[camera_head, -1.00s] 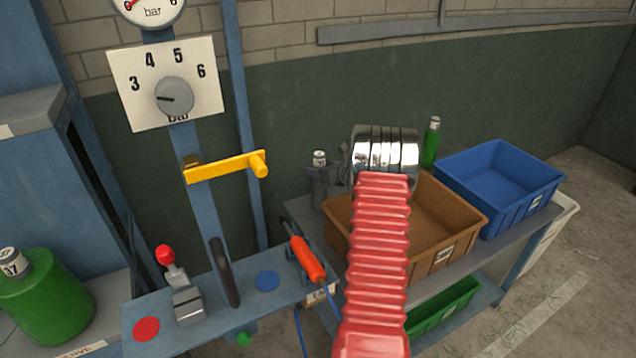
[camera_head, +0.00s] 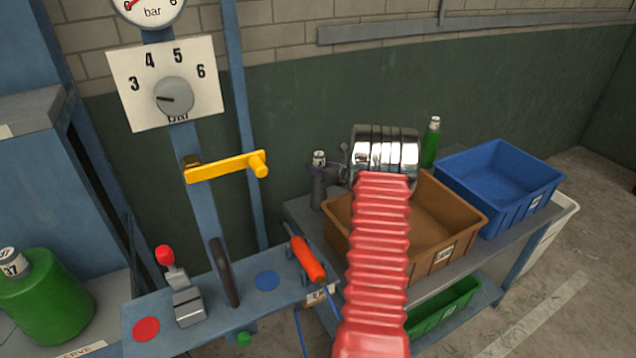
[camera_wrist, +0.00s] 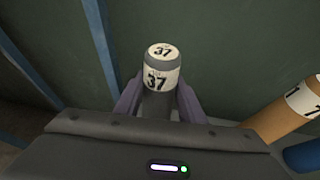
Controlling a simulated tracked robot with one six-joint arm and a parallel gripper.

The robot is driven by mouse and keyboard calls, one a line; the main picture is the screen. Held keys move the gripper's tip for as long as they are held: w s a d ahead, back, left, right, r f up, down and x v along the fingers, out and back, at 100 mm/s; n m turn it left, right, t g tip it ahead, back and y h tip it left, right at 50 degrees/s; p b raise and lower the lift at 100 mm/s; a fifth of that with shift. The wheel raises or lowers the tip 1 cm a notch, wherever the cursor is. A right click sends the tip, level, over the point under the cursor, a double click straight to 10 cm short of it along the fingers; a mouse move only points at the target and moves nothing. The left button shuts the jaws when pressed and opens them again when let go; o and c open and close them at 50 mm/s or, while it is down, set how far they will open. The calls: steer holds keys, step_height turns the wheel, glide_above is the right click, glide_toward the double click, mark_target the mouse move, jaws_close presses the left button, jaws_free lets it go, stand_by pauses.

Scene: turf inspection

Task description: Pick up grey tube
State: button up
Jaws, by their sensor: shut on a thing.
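The grey tube (camera_head: 318,188) stands upright near the left end of the bench in the head view, with a white-labelled top. In the wrist view the grey tube (camera_wrist: 160,75) shows a white label reading 37 and sits between the two purple-grey fingers. My gripper (camera_head: 327,172) is shut on it, with one finger on each side. The red ribbed sleeve and shiny wrist of my arm hide part of the bench. I cannot tell whether the tube's foot touches the bench.
A brown bin (camera_head: 465,222) and a blue bin (camera_head: 512,212) stand right of the tube. A green bottle (camera_head: 431,145) stands behind them. A green bin (camera_head: 445,308) is on the lower shelf. An orange-handled tool (camera_head: 308,260) and the control panel (camera_head: 255,302) are at left.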

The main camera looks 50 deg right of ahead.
steer(key=c, duration=0.4)
step_height(320, 180, up, 10)
stand_by(0.6)
stand_by(0.4)
